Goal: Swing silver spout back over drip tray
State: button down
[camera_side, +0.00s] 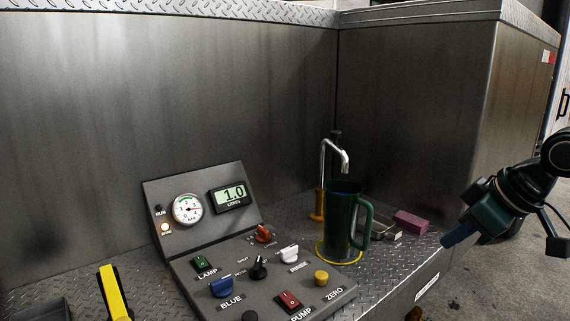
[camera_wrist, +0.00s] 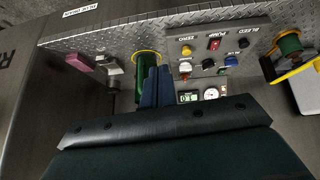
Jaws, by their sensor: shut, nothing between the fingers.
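The silver spout (camera_side: 331,144) rises from an orange-yellow sleeve (camera_side: 319,205) and hooks over at the top. Its outlet end hangs above the open top of the green jug (camera_side: 340,218), which stands upright on a yellow ring. A small grey metal piece, possibly the drip tray (camera_side: 386,234), lies right of the jug; it also shows in the wrist view (camera_wrist: 113,68). My gripper (camera_side: 449,240) is at the right, apart from jug and spout, with blue fingers shut and empty. In the wrist view the fingers (camera_wrist: 156,72) partly cover the jug (camera_wrist: 141,92); I cannot make out the spout there.
A pink block (camera_side: 411,221) lies beside the grey piece. A control panel (camera_side: 262,272) with knobs, switches, a gauge and a display reading 1.0 stands left of the jug. A yellow handle (camera_side: 115,292) is at lower left. Steel walls stand behind the deck.

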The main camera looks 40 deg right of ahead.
aim_at(331, 137)
jog(key=w+r+n+t+h, duration=0.2)
jog(key=w+n+t, duration=0.1)
jog(key=w, duration=0.6)
jog(key=w+d+r+n+t+h, duration=0.1)
jog(key=w+n, duration=0.4)
jog(key=w, duration=0.5)
jog(key=w+d+r+n+t+h, duration=0.1)
jog(key=w+r+n+t+h, duration=0.2)
jog(key=w, duration=0.7)
jog(key=shift+w+r+n+t+h, duration=0.2)
jog(key=shift+r+n+t+h, duration=0.2)
jog(key=shift+n+t, duration=0.7)
jog(key=shift+m+t, duration=0.3)
jog(key=shift+w+d, duration=4.05)
jog(key=shift+w, duration=0.15)
